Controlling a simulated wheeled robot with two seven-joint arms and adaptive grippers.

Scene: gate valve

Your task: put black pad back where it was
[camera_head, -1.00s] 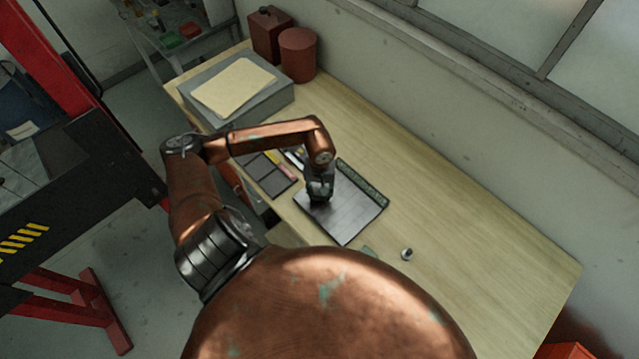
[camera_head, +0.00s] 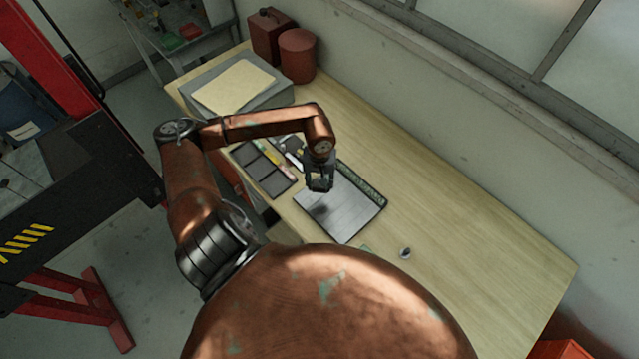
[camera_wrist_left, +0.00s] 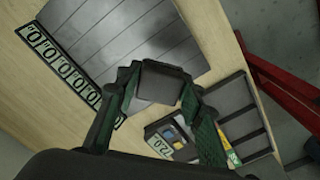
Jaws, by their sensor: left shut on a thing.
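My left gripper (camera_head: 320,184) is shut on the black pad (camera_wrist_left: 160,82), a small dark square block between its fingertips in the wrist view. It holds the pad a little above the grey slatted board (camera_head: 342,213), near the board's upper left side; a dark shadow lies on the board below. A strip of numbered green labels (camera_head: 362,184) runs along the board's far edge. A dark tray with several flat sections (camera_head: 263,168) lies left of the board, and it also shows in the wrist view (camera_wrist_left: 240,118). My right gripper is not in view.
A small metal knob-like piece (camera_head: 405,253) stands on the wooden table right of the board. A grey box with a paper sheet (camera_head: 235,87) and a red canister (camera_head: 298,55) stand at the back. The table's right part is clear.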

